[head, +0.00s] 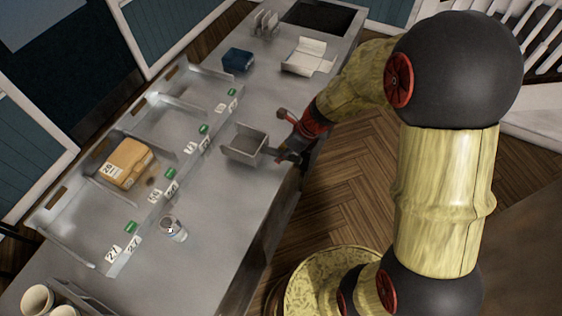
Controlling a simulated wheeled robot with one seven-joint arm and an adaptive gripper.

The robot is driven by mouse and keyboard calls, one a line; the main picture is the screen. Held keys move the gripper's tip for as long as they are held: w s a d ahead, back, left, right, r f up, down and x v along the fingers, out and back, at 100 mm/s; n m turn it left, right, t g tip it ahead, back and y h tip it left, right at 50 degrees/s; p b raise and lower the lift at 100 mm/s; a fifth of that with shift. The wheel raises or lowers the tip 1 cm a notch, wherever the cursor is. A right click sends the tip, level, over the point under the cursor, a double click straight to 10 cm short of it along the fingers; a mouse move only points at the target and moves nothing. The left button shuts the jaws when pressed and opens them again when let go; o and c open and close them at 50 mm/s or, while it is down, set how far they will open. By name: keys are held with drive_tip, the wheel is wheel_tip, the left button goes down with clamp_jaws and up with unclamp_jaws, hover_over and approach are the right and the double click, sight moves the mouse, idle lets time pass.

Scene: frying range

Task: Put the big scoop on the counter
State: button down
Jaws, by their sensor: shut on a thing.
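A grey metal scoop (244,145) with a wide open pan is at the middle of the counter's right side. My gripper (284,152) is at the scoop's right end, shut on its handle, which is mostly hidden by the fingers. The pan is over the grey counter (205,200), close to its right edge. I cannot tell whether it touches the surface or hangs just above it.
A divided metal rack (190,105) with number tags runs along the left, holding a brown box (128,160). A shaker (173,229), blue box (238,60), white open carton (308,57) and cups (38,299) stand on the counter. Bare counter lies below the scoop.

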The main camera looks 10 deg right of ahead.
drive_tip(key=shift+f+b, duration=0.35)
drive_tip(key=shift+f, duration=1.05)
drive_tip(key=shift+s+f, duration=0.1)
drive_tip(key=c, duration=1.7)
unclamp_jaws()
